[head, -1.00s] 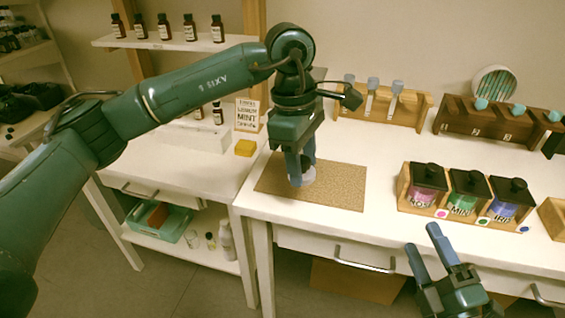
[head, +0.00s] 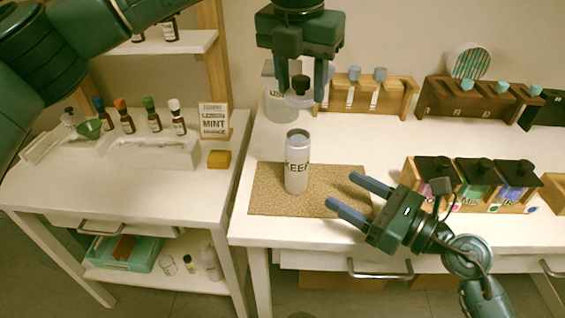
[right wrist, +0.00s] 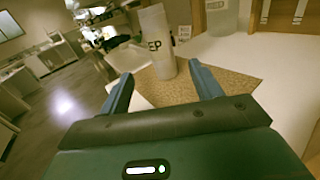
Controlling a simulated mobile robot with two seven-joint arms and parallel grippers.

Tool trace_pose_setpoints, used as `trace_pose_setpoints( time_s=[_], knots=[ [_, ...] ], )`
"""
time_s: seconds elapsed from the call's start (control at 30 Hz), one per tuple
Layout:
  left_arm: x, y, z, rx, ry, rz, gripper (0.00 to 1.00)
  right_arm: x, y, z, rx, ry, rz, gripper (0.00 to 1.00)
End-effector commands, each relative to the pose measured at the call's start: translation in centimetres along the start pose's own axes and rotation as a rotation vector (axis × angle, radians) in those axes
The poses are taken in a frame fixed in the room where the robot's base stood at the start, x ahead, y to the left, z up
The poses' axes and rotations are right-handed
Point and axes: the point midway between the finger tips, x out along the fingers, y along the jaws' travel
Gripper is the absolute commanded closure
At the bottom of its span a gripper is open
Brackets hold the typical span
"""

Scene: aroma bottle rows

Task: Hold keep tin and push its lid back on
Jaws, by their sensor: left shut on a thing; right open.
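The keep tin (head: 297,172) is a pale cylinder marked KEEP, upright on the cork mat (head: 265,200); its top is uncovered. My left gripper (head: 299,88) is above the tin, shut on the lid (head: 298,101), a small grey disc with a dark knob. The lid hangs clear above the tin's mouth. My right gripper (head: 342,190) is open and empty, low to the right of the tin, its fingers pointing at it. In the right wrist view the tin (right wrist: 156,45) stands ahead between the open fingers (right wrist: 160,75), apart from them.
A glass jar (head: 277,100) stands behind the tin. A wooden rack with grey-topped sticks (head: 400,98) is at the back. Jars in a wooden holder (head: 474,175) stand right, near my right arm. A side table with dropper bottles (head: 153,120) and a yellow block (head: 219,159) is left.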

Motion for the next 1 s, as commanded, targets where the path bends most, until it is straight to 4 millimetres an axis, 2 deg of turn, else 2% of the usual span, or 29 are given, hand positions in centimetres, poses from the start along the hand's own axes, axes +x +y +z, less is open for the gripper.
trace_pose_setpoints(
  time_s=[0.57, 0.67, 1.0],
  knots=[
    [-0.2, -0.2, 0.1, -0.027, 0.0, 0.004, 0.77, 0.5, -0.1, -0.1, -0.024, 0.01, 0.001, 0.36],
    [-0.2, -0.2, 0.1, -0.026, 0.0, 0.004, 0.77, 1.6, -0.1, -0.1, -0.024, 0.009, 0.001, 0.36],
    [-0.2, -0.2, 0.1, -0.026, 0.0, 0.004, 0.77, 8.0, -0.1, -0.1, -0.021, 0.008, 0.002, 0.36]
  ],
)
